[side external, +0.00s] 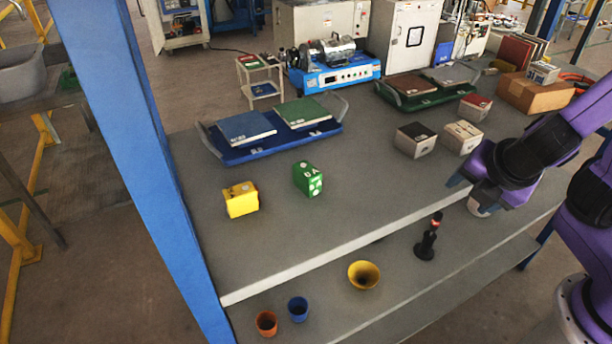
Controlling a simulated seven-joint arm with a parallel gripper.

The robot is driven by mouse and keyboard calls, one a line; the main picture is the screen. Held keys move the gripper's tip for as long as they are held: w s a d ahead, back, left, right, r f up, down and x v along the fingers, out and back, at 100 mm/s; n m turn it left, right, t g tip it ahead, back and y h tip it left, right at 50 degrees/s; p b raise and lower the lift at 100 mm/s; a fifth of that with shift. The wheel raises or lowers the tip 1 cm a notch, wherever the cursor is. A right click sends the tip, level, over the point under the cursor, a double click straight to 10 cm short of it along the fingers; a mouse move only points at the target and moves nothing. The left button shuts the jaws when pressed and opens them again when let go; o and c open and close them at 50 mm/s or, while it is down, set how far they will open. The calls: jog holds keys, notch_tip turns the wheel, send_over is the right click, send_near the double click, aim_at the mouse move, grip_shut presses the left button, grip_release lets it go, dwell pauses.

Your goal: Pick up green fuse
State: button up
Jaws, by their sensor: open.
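The green fuse (308,179) is a small green block with white markings on its faces. It stands on the grey table, left of the picture's middle. A similar yellow block (241,199) stands to its left and a little nearer. My gripper (462,190) is at the right, near the table's front edge, well to the right of the green fuse and apart from it. Its jaws are open and nothing shows between them. The purple arm hides part of the table behind it.
A blue tray (216,149) with two tiles stands behind the fuse; a green tray (399,101) is farther back. Small boxes (414,140) stand at right. A lower shelf holds a yellow funnel (363,275), cups (298,309) and a black stand (428,238). Table between fuse and gripper is clear.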

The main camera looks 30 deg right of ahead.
aim_at(300, 168)
jog(key=w+a+n+t, duration=0.1)
jog(key=a+n, duration=0.1)
jog(key=w+a+r+n+t, duration=0.1)
jog(key=w+a+n+t, duration=0.1)
jog(key=a, duration=0.1)
jog(key=w+a+r+n+t, duration=0.1)
jog(key=a+n, duration=0.1)
jog(key=n, duration=0.1)
jog(key=shift+w+a+t+y, duration=0.25)
jog(key=shift+a+t+y, duration=0.05)
jog(key=a+r+n+t+y, duration=0.35)
jog(key=a+n, duration=0.55)
jog(key=a, duration=0.3)
jog(key=shift+y, duration=0.45)
jog(key=x, duration=1.1)
jog(key=shift+w, duration=0.3)
jog(key=shift+f+x, duration=0.1)
jog(key=shift+x, duration=1.35)
jog(key=shift+f+x, duration=0.15)
jog(key=shift+x, duration=1.3)
jog(key=shift+s, duration=0.1)
jog(key=c, duration=1.1)
